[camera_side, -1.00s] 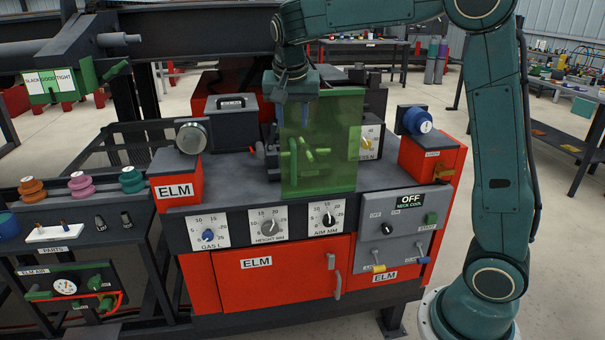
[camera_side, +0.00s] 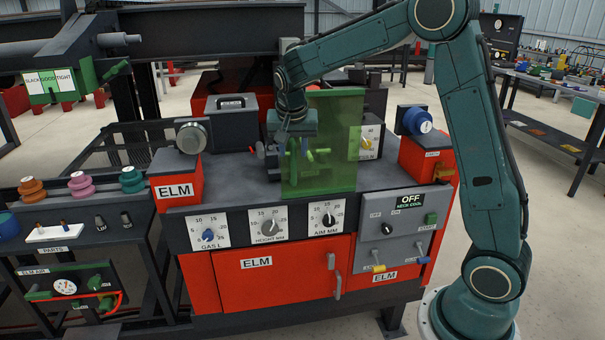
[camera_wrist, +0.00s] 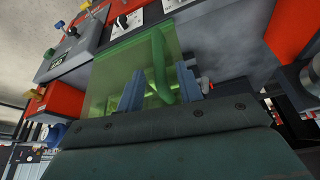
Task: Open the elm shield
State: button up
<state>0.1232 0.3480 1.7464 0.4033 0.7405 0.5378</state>
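The elm shield (camera_side: 335,120) is a clear green upright panel at the front of the welder's grey top, and it looks closed. It also shows in the wrist view (camera_wrist: 105,75), with a curved green handle (camera_wrist: 160,60). My gripper (camera_side: 292,152) is at the shield's left part, pointing down. In the wrist view its two blue fingers (camera_wrist: 160,72) are apart, one on each side of the handle, with gaps visible. Whether either finger touches the handle I cannot tell. Part of what lies behind the shield shows only through green tint.
A red ELM block (camera_side: 178,190) with a round grey knob stands left of the shield. A red box with a blue knob (camera_side: 417,120) stands at the right. Dials and a red ELM door (camera_side: 285,268) are below. The grey top left of the shield (camera_side: 235,175) is fairly clear.

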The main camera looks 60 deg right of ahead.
jog(key=shift+x, duration=1.85)
grip_shut()
